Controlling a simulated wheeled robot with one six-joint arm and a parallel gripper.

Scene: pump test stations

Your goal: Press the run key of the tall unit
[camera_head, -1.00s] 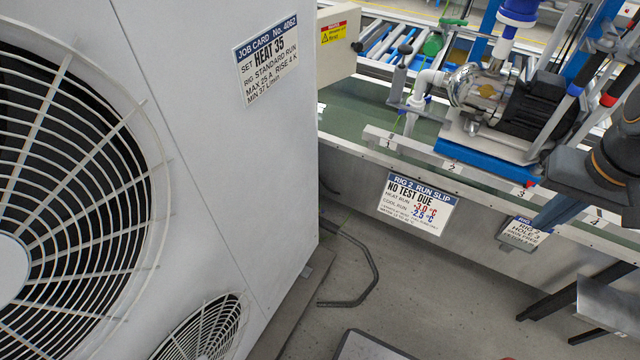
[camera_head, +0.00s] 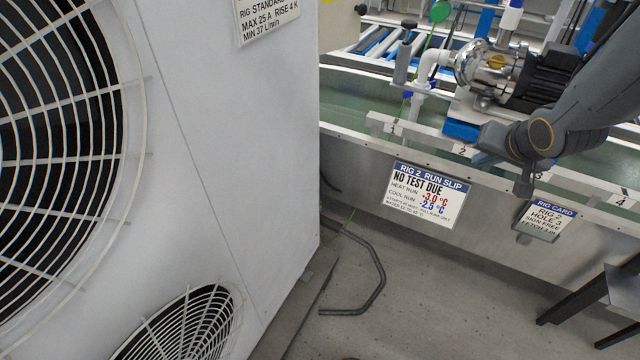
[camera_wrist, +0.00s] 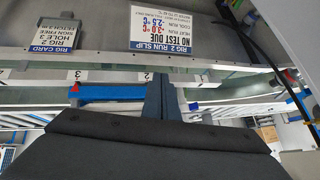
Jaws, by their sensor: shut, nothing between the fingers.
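A tall pale grey cabinet (camera_head: 225,130) with round fan grilles fills the left of the head view and looks like the tall unit. A large grille (camera_head: 60,150) and a smaller one (camera_head: 190,325) are on its face. No run key shows in either view. A job card (camera_head: 266,14) on the cabinet is cut off by the top edge. My gripper (camera_wrist: 159,88) is shut and empty in the wrist view, in front of the rig bench. In the head view my arm reaches in from the right, well away from the cabinet.
A pump (camera_head: 505,75) stands on the bench behind my arm. The bench front carries a run slip (camera_head: 426,194) reading "NO TEST DUE" and a rig card (camera_head: 545,220). A grey hose (camera_head: 378,270) loops on the floor beside the cabinet. Floor to its right is mostly clear.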

